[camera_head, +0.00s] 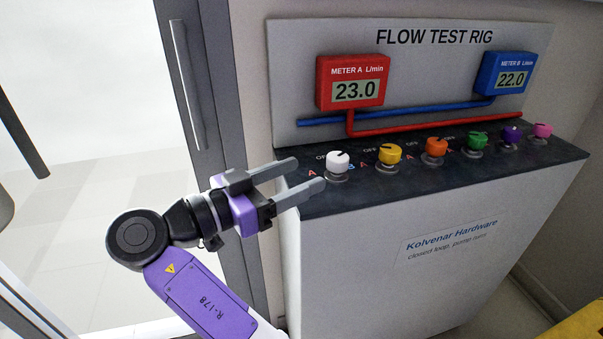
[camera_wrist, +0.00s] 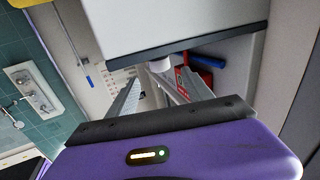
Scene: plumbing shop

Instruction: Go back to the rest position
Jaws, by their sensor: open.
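My gripper (camera_head: 311,174) is open and empty at the left end of the flow test rig. Its two grey fingers point right, toward the white knob (camera_head: 337,161) on the dark shelf. The nearer fingertip appears close to the knob's base; I cannot tell the exact gap. In the wrist view my gripper (camera_wrist: 146,76) has its fingers spread, with a white knob (camera_wrist: 159,65) just beyond them. My purple arm is stretched out from the lower left.
The rig's shelf (camera_head: 440,170) also bears yellow (camera_head: 389,153), orange (camera_head: 434,148), green, purple and pink knobs. Red meter A (camera_head: 352,82) reads 23.0 and blue meter B (camera_head: 505,75) reads 22.0. A grey door frame (camera_head: 205,90) stands left of the rig.

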